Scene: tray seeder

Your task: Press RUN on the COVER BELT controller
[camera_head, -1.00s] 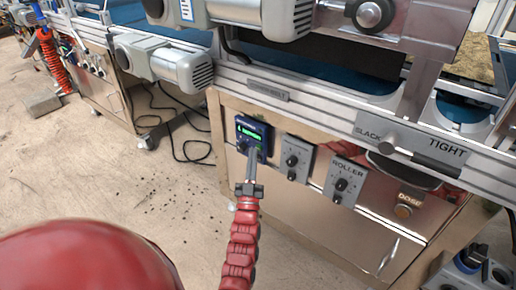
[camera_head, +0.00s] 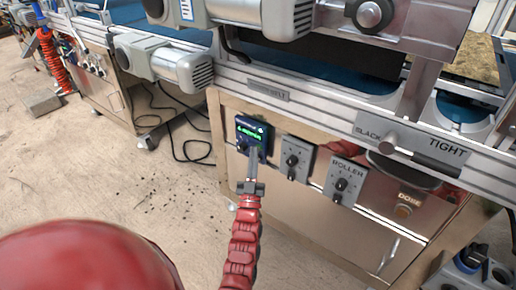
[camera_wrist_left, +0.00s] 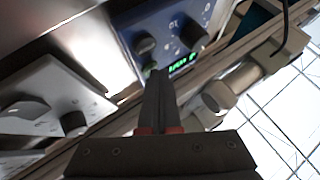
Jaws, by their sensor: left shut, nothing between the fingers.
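The controller (camera_head: 249,126) is a small dark blue box with a lit green display on the steel front panel, below a rail plate ending in "BELT" (camera_head: 268,90). My left gripper (camera_head: 253,153) is shut and empty, its fingertips at the lower part of the controller in the head view. In the left wrist view, the closed fingertips (camera_wrist_left: 158,75) point at the edge of the blue controller (camera_wrist_left: 165,25), beside its round knobs or buttons and green display. The fingertips hide part of its face; I cannot tell whether they touch it. My right gripper is not in view.
Two grey knob boxes, one unreadable (camera_head: 297,158) and one marked ROLLER (camera_head: 345,182), sit right of the controller. Grey motors (camera_head: 180,66) jut out above left. Open floor lies left.

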